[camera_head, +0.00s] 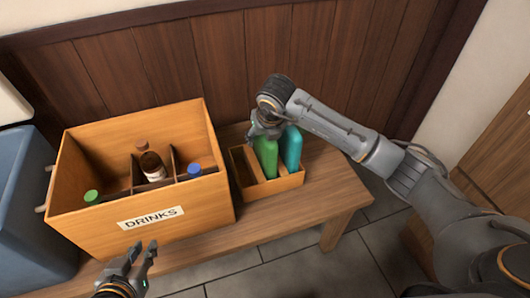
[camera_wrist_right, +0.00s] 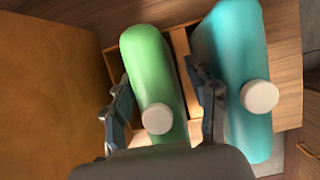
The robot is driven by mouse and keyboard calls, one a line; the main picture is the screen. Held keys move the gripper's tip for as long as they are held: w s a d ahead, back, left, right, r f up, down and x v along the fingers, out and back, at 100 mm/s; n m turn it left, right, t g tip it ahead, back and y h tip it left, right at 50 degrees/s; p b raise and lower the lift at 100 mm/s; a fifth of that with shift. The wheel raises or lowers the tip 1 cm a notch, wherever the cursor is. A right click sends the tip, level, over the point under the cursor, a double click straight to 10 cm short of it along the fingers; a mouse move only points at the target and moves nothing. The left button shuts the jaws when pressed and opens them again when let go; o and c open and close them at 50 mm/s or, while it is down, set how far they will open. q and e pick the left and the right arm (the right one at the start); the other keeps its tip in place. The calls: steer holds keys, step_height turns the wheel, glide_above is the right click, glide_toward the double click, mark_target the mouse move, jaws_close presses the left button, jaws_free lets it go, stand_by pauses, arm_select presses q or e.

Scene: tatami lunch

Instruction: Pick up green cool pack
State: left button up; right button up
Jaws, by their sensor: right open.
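The green cool pack (camera_head: 266,158) stands in a small wooden box (camera_head: 290,185) on the bench. A teal pack (camera_head: 291,148) stands to its right, in its own slot. My right gripper (camera_head: 264,132) is over the green pack from above. In the right wrist view my right gripper (camera_wrist_right: 165,100) is open, with a finger on each side of the green pack (camera_wrist_right: 150,72) and its white cap. The right finger is between the green pack and the teal pack (camera_wrist_right: 235,55). Contact cannot be told. My left gripper (camera_head: 143,250) is open and empty at the bottom left.
A large wooden DRINKS crate (camera_head: 180,232) with dividers and several bottles stands left of the small box. A blue-grey bin (camera_head: 20,210) is at the far left. The bench (camera_head: 325,195) is clear right of the small box. A wood-panelled wall (camera_head: 225,55) is behind.

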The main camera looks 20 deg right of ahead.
jaws_close()
steer(key=shift+r, duration=0.1)
stand_by(0.5)
